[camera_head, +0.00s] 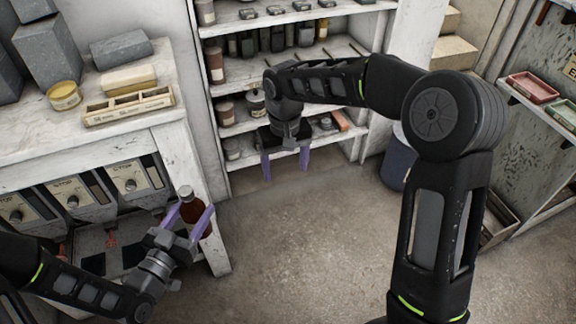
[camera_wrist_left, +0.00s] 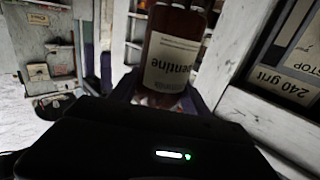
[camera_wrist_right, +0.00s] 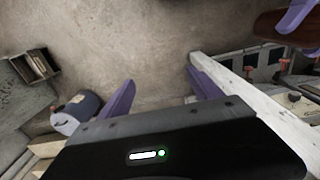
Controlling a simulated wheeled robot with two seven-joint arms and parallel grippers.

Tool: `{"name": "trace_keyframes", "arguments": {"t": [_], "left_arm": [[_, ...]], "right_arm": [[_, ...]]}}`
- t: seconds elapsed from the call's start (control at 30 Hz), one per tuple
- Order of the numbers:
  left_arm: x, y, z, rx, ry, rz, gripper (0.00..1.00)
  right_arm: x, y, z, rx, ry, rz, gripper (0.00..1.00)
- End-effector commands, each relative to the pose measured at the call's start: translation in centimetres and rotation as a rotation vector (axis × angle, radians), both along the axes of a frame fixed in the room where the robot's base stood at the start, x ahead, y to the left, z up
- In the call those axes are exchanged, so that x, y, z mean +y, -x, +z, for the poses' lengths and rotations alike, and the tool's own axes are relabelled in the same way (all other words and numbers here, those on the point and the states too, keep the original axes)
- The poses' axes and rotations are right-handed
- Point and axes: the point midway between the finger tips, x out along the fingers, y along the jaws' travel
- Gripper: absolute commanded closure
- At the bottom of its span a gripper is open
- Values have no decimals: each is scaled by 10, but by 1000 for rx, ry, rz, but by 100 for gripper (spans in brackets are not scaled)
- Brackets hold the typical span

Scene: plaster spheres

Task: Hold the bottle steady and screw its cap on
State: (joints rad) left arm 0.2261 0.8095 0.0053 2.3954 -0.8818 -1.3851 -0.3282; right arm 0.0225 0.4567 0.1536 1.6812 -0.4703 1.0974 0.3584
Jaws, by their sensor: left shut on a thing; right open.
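A dark brown bottle (camera_head: 190,212) stands roughly upright between the purple fingers of my left gripper (camera_head: 189,214), which is shut on it. A small pale grey piece (camera_head: 185,191) shows at its top, looking like the cap; I cannot tell whether it is threaded on. In the left wrist view the bottle (camera_wrist_left: 183,25) shows a white label ending in "pentine", and its top is out of frame. My right gripper (camera_head: 285,165) is open and empty, to the right of and apart from the bottle. The right wrist view shows part of the bottle (camera_wrist_right: 272,32) at upper right.
A white workbench (camera_head: 75,130) stands left of the bottle, its leg close behind it. On it are a yellow tin (camera_head: 64,96) and a wooden tray (camera_head: 128,106). Shelves (camera_head: 240,125) with jars stand behind my right gripper. A blue bin (camera_head: 397,165) is right. The middle floor is clear.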

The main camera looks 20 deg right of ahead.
Motion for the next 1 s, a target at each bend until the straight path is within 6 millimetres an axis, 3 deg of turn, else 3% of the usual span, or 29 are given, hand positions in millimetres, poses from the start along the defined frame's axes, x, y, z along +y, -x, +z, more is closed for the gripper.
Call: {"name": "trace_keyframes", "arguments": {"t": [0.13, 0.73, 0.87, 1.0], "left_arm": [[0, 0, 1, -3, 1, 0, 100], [0, 0, 1, -3, 1, 0, 100], [0, 0, 1, -3, 1, 0, 100], [0, 0, 1, -3, 1, 0, 100]], "right_arm": [[-8, 1, -3, 2, -2, 1, 26], [-4, 2, -9, 6, -11, 7, 26], [9, 8, -35, 13, -51, 26, 26], [39, 28, -89, 23, -141, 53, 26]]}}
